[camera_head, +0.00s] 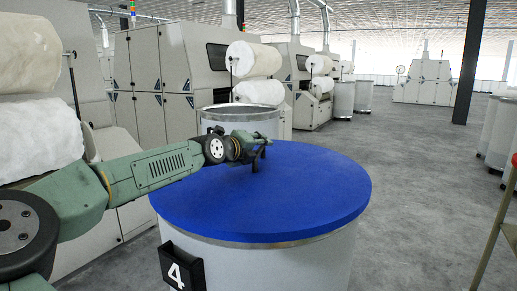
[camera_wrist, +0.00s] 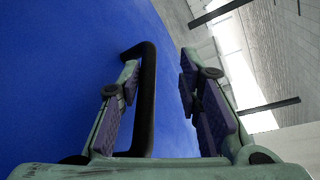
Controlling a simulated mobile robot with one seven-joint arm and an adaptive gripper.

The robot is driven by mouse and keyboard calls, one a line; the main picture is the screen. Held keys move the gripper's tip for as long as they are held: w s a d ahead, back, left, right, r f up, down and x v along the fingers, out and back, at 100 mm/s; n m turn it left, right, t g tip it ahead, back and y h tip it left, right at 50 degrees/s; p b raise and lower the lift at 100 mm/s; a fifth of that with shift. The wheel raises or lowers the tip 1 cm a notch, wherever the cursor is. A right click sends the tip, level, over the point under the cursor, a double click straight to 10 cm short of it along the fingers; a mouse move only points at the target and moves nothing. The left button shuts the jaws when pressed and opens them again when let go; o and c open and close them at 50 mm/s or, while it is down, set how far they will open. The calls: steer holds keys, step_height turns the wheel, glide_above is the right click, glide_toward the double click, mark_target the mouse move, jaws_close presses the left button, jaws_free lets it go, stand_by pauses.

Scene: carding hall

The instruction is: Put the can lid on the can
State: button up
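The blue round can lid (camera_head: 310,190) lies flat over the top of the front can (camera_head: 290,268), which carries a black number 4 plate. A thin metal rim shows below the lid's near edge. In the wrist view the lid (camera_wrist: 60,70) fills the left side, and its black bar handle (camera_wrist: 147,100) stands out from it. My gripper (camera_head: 257,160) is low over the lid's back part. In the wrist view my gripper (camera_wrist: 160,68) is open, with the handle bar between its fingers. The bar is close to the left finger; a gap shows to the right finger.
Carding machines (camera_head: 160,80) with white rolls line the left and back. Grey floor (camera_head: 415,180) to the right is clear.

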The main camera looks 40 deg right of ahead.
steer(key=shift+r+p, duration=0.25)
steer(key=shift+p, duration=0.05)
steer(key=b+v, duration=0.1)
steer(key=v, duration=0.4)
steer(key=b+v, duration=0.1)
steer(key=v, duration=0.5)
steer(key=shift+r, duration=0.25)
steer(key=shift+s+a+r, duration=0.2)
steer(key=shift+s+a, duration=0.05)
steer(key=shift+a, duration=0.2)
